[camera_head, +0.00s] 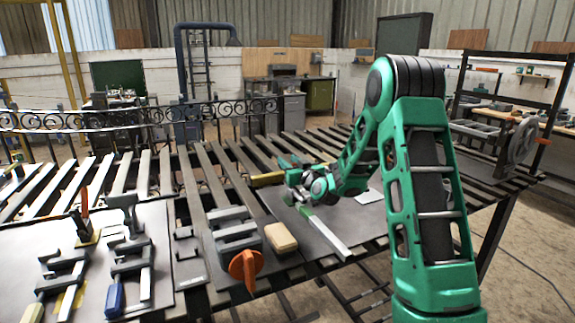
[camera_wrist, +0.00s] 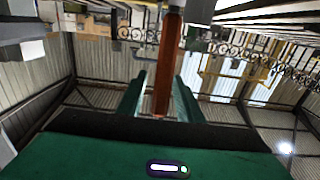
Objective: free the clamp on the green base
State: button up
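No green base stands out to me, so I cannot tell which clamp is meant. On the left of the head view are a clamp with a pale handle (camera_head: 58,275), a clamp with a blue handle (camera_head: 130,262) and a clamp with an orange knob (camera_head: 238,245). My gripper (camera_head: 287,165) is over the bench, right of these clamps and apart from them. In the wrist view its two green fingers (camera_wrist: 160,90) stand apart. A reddish-brown upright (camera_wrist: 170,60) shows between them; I cannot tell its distance, and no hold on it is clear.
The slatted bench (camera_head: 215,175) fills the middle. A tan block (camera_head: 281,238) and a pale bar (camera_head: 328,236) lie near its front. A scroll-work rail (camera_head: 90,120) runs along the back left. My arm covers part of the right side.

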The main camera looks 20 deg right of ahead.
grip_shut()
